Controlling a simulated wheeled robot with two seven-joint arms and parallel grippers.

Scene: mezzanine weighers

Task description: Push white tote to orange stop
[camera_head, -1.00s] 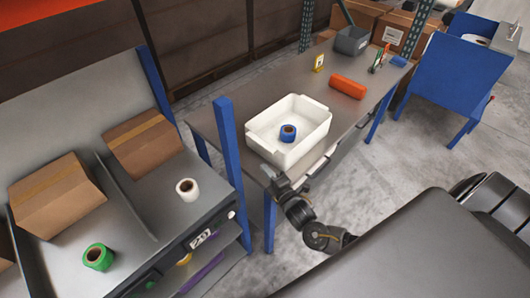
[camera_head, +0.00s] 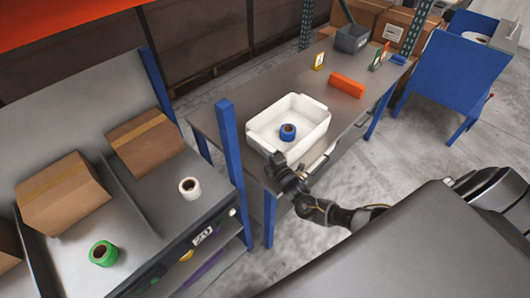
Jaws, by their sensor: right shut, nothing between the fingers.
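The white tote (camera_head: 262,142) stands upright on the grey metal table, with a blue tape roll (camera_head: 288,132) inside. The orange stop (camera_head: 347,86) is a block lying across the same table, further back to the right, with bare tabletop between it and the tote. My right gripper (camera_head: 277,161) is shut and empty at the tote's near left corner, and it overlaps the lower part of that wall. I cannot tell whether it touches the tote. My left gripper is not in view.
A blue post (camera_head: 228,140) rises left of the tote. The left bench holds cartons (camera_head: 62,195), a white roll (camera_head: 189,188) and a green roll (camera_head: 103,253).

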